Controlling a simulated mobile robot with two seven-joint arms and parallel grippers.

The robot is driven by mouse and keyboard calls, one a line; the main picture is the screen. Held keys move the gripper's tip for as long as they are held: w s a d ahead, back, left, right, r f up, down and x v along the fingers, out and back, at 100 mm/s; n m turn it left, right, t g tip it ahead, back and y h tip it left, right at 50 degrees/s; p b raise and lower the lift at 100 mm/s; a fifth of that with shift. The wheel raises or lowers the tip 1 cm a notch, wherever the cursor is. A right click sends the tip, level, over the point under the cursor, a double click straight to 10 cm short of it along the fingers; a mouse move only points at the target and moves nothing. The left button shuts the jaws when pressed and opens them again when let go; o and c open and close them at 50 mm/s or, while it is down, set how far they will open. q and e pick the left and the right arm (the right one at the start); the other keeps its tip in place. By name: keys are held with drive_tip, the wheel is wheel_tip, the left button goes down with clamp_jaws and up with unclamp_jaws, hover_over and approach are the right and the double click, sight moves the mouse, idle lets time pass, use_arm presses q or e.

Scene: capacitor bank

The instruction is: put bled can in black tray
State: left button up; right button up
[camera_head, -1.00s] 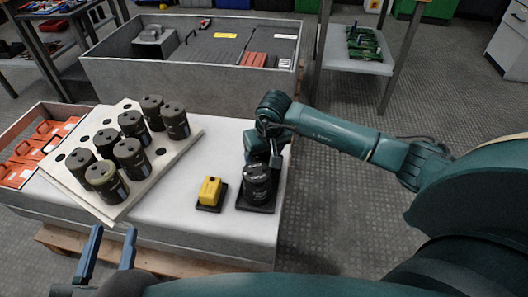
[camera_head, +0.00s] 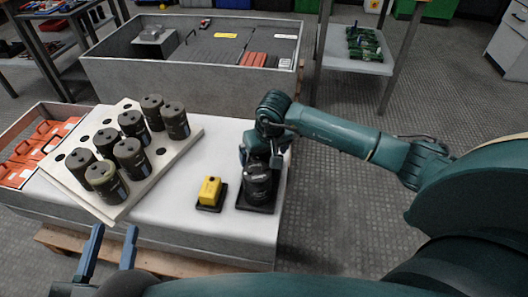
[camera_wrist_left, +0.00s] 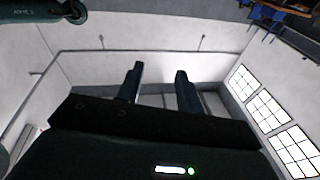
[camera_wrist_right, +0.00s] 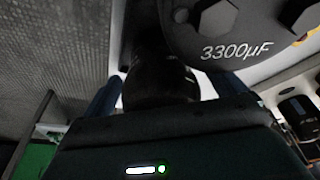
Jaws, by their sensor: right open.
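A black can (camera_head: 257,182) stands on a small black tray (camera_head: 252,208) at the right end of the light table. My right gripper (camera_head: 259,157) is open, pointing down just behind and against the upper part of this can. In the right wrist view, a can top marked 3300µF (camera_wrist_right: 235,40) fills the upper right, and a dark round body (camera_wrist_right: 160,82) shows between the open fingers. I cannot tell whether the fingers touch it. My left gripper (camera_head: 112,243) is open and empty at the lower left, away from the table; its fingers also show in the left wrist view (camera_wrist_left: 160,85).
Several dark cans (camera_head: 130,158) stand in a pale holed board (camera_head: 152,183) lying tilted on the table. A yellow device (camera_head: 210,190) sits on a black pad left of the tray. Orange items (camera_head: 25,160) lie in a bin at the left. A large grey bin (camera_head: 190,75) stands behind.

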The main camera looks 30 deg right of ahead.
use_arm(q)
drive_tip(key=p, duration=0.2)
drive_tip(key=m+p, duration=0.1)
drive_tip(key=shift+s+a+r+y+p, duration=0.2)
drive_tip(key=shift+a+r+y+p, duration=0.15)
drive_tip(key=shift+y, duration=0.05)
use_arm(e)
drive_tip(key=v, duration=1.3)
drive_tip(key=shift+r, duration=0.15)
